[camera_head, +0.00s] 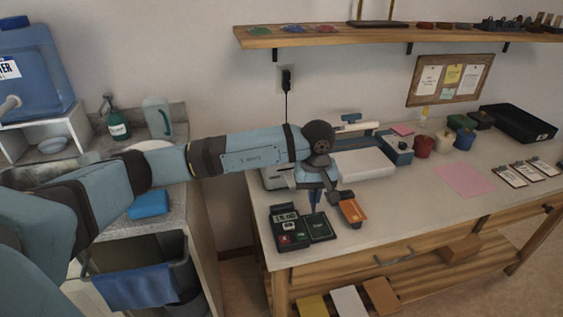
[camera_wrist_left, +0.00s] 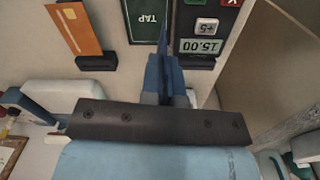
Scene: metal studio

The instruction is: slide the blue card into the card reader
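The card reader (camera_head: 288,229) is a dark green-black device at the table's front left corner, with a 15.00 display and keys. A dark TAP panel (camera_head: 321,227) sits beside it. My left gripper (camera_head: 313,190) is above and behind the reader, pointing down. In the left wrist view its fingers (camera_wrist_left: 166,75) are closed on the blue card (camera_wrist_left: 163,38), seen almost edge-on. The card points toward the seam between the TAP panel and the display (camera_wrist_left: 200,46). Whether its lower edge touches the reader cannot be told. My right gripper is not in view.
An orange card (camera_head: 352,211) rests in a dark holder just right of the TAP panel; it also shows in the left wrist view (camera_wrist_left: 78,28). A white box-like device (camera_head: 362,163) stands behind. The table (camera_head: 420,215) is clear to the right, up to a pink sheet (camera_head: 464,181).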

